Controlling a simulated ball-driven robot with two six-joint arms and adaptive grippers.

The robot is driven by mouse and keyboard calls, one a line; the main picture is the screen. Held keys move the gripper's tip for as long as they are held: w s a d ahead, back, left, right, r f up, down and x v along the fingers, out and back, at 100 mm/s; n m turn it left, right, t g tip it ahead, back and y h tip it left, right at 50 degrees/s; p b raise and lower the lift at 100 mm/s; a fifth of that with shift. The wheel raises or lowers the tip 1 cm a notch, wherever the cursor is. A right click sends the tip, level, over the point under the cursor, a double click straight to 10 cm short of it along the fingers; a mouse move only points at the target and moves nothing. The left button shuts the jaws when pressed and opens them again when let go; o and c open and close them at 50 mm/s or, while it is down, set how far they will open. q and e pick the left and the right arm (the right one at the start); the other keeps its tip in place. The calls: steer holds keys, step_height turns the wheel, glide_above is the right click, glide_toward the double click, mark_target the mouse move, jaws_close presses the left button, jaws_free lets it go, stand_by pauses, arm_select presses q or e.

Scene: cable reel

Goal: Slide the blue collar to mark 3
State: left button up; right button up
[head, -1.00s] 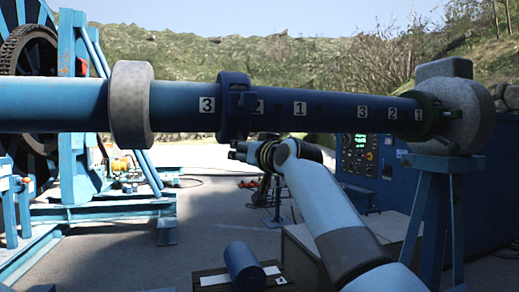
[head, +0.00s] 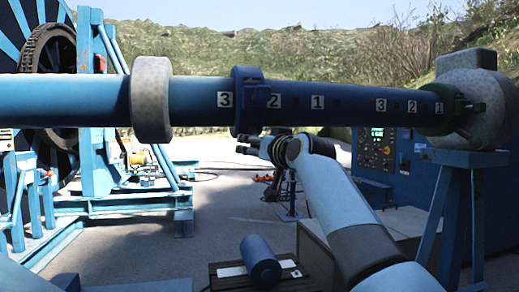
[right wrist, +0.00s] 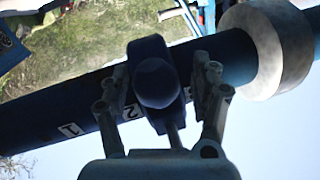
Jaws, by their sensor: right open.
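The blue collar (head: 248,88) sits around the long blue pipe (head: 75,100), between a mark 3 plate (head: 224,100) and a mark 2 plate (head: 273,101). My right gripper (head: 243,145) comes from below right and is just under the collar in the head view. In the right wrist view the open fingers of the right gripper (right wrist: 163,100) stand on either side of the collar (right wrist: 155,75) and its rounded knob. I cannot tell whether they touch it. My left gripper is not in view.
A thick grey ring (head: 151,100) surrounds the pipe left of mark 3. A green collar (head: 447,108) and grey end block (head: 478,95) are at the right end, with a second set of marks. A blue cylinder (head: 260,262) lies below. The pipe between ring and collar is clear.

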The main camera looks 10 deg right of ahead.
steer(key=v, duration=1.2)
steer(key=s+d+f+g+h+b, duration=0.1)
steer(key=s+f+g+b, duration=0.2)
steer(key=f, duration=1.4)
steer(key=s+d+f+g+b, duration=0.1)
steer(key=s+f+g+b, duration=0.2)
steer(key=f, duration=1.4)
steer(key=s+d+f+g+h+b, duration=0.1)
steer(key=s+d+f+g+b, duration=0.2)
steer(key=f, duration=1.3)
steer(key=s+d+f+g+h+b, duration=0.1)
steer(key=s+f+b, duration=0.1)
steer(key=s+f, duration=0.8)
steer(key=s+d+f+g+b, duration=0.1)
steer(key=s+f+g+b, duration=0.1)
steer(key=s+f, duration=0.85)
steer(key=s+d+f+g+b, duration=0.1)
steer(key=s+d+f, duration=0.1)
steer(key=s+f, duration=0.4)
steer(key=s+d+f+g+h, duration=0.1)
steer(key=s+f, duration=0.6)
steer(key=s, duration=0.7)
steer(key=s+d+f+g+b, duration=0.1)
steer(key=s+d+f+g, duration=0.1)
steer(key=s+f, duration=0.5)
steer(key=s+d, duration=0.1)
steer(key=s, duration=0.3)
steer(key=shift+d+g+h+b, duration=0.2)
steer(key=shift+g+h+b, duration=0.15)
steer(key=shift+g+h, duration=0.05)
